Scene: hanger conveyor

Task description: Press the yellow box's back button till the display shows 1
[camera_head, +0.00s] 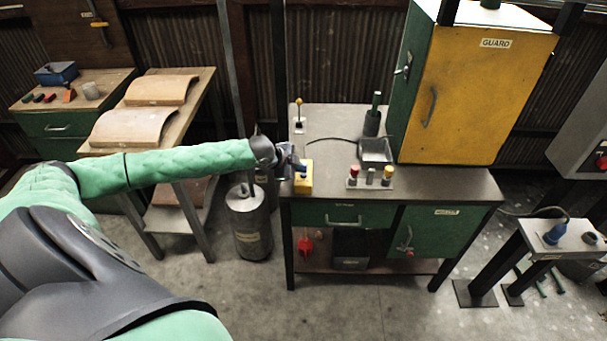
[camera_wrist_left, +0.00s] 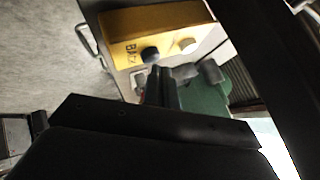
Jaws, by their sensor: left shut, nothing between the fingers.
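The yellow box (camera_head: 304,184) sits at the left front corner of the workbench. In the left wrist view the yellow box (camera_wrist_left: 165,18) carries black lettering that seems to read "BACK", a dark button (camera_wrist_left: 150,54) and a pale button (camera_wrist_left: 187,45). My left gripper (camera_head: 297,168) is at the box's upper side in the head view. In the left wrist view its closed, empty fingertips (camera_wrist_left: 158,74) are just below the dark button; I cannot tell whether they touch it. No readable display digit shows. My right gripper is out of view.
The workbench (camera_head: 440,184) also holds a grey tilted unit (camera_head: 376,150), a panel of red, grey and yellow-topped buttons (camera_head: 370,178), a small lever (camera_head: 299,115) and a green-handled item (camera_head: 373,115). A yellow guard cabinet (camera_head: 470,95) stands on the right. A metal canister (camera_head: 249,222) stands below my arm.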

